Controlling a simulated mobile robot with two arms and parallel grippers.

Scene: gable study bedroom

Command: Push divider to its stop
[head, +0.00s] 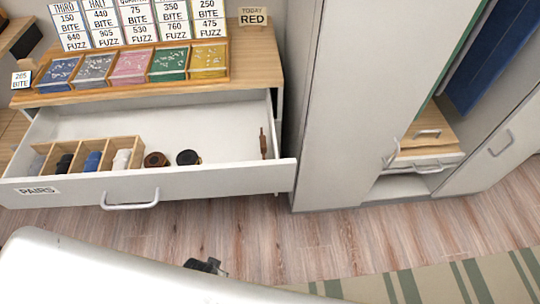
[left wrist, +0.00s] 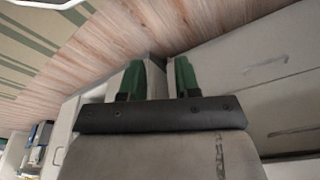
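The open white drawer (head: 222,175) is marked PAIRS and holds a wooden divider (head: 138,143) with several slots near its left end. Rolled dark, blue and white items lie in the slots. A slim brown piece (head: 263,143) stands near the drawer's right wall; I cannot tell what it is. My left gripper (left wrist: 158,75) shows in the left wrist view with two green fingers apart and nothing between them. It is away from the divider, which I cannot make out in that view.
Two dark round items, a brown one (head: 156,160) and a black one (head: 188,157), lie right of the divider. A tray of coloured compartments (head: 137,83) and cards stand on the top. A wardrobe (head: 345,100) stands right; striped rug (head: 440,285) and floor lie in front.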

